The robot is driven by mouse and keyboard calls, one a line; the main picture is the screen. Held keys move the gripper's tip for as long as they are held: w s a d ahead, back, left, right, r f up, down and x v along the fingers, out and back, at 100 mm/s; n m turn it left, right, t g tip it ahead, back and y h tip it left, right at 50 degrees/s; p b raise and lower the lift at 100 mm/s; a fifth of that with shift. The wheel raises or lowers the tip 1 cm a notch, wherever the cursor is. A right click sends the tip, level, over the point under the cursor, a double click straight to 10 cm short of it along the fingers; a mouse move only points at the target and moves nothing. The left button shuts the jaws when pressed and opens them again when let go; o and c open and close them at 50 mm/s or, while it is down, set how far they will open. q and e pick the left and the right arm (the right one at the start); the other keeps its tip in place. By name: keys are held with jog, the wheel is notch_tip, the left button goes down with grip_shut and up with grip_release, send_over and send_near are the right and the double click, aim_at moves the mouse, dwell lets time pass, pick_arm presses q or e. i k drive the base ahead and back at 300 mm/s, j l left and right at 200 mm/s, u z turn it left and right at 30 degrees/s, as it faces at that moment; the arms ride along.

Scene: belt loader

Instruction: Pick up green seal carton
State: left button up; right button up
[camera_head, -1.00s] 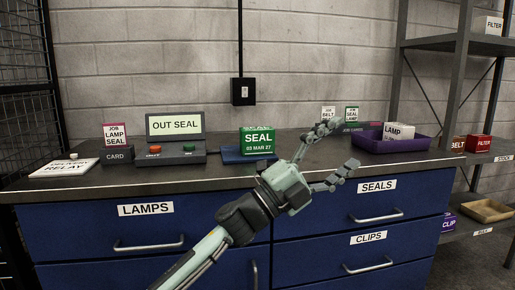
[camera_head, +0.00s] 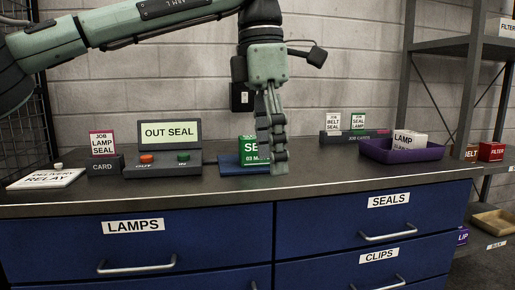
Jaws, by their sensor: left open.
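The green seal carton (camera_head: 247,152) stands on a flat blue pad (camera_head: 232,167) on the dark counter, right of the screen unit. Its front label is partly hidden behind my left gripper. My left gripper (camera_head: 279,170) points straight down in front of the carton's right part, its fingertips low near the counter. It is open and empty; I cannot tell whether a finger touches the carton. My right gripper is not in view.
A console reading OUT SEAL (camera_head: 170,133) and a LAMP SEAL job card (camera_head: 102,143) stand left. A white DELIVERY RELAY tablet (camera_head: 46,179) lies far left. A purple tray (camera_head: 375,152) holding a white LAMP carton (camera_head: 409,141) stands right. Blue drawers (camera_head: 190,225) lie below the counter.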

aim_at(247, 147)
jog(key=i, duration=1.25)
